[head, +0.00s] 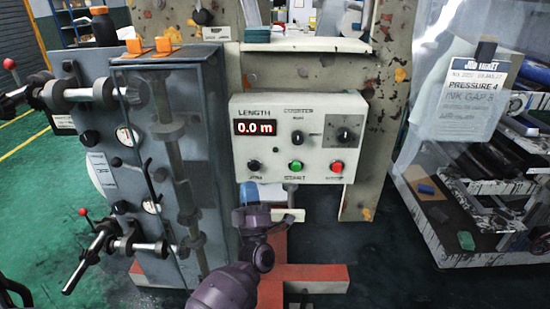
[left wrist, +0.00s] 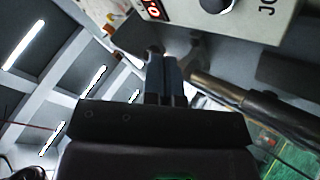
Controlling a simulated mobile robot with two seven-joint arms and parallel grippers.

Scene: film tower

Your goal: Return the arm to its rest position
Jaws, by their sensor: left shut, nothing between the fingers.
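My left arm rises from the bottom of the head view, with its dark purple links in front of the machine's red base. My left gripper (head: 291,188) is small and partly unclear just below the control panel (head: 258,168). In the left wrist view the two dark fingers of the left gripper (left wrist: 166,60) lie together, with nothing between them. The panel (left wrist: 262,24) shows at the upper right there, apart from the fingertips. My right gripper is not in view.
A grey cabinet (head: 139,80) with protruding levers and rods stands left of the arm. A cart (head: 440,247) with a hanging job ticket (head: 477,90) stands at the right. The panel's display (head: 255,128) reads 0.0 m. Dark floor (head: 380,270) is open between base and cart.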

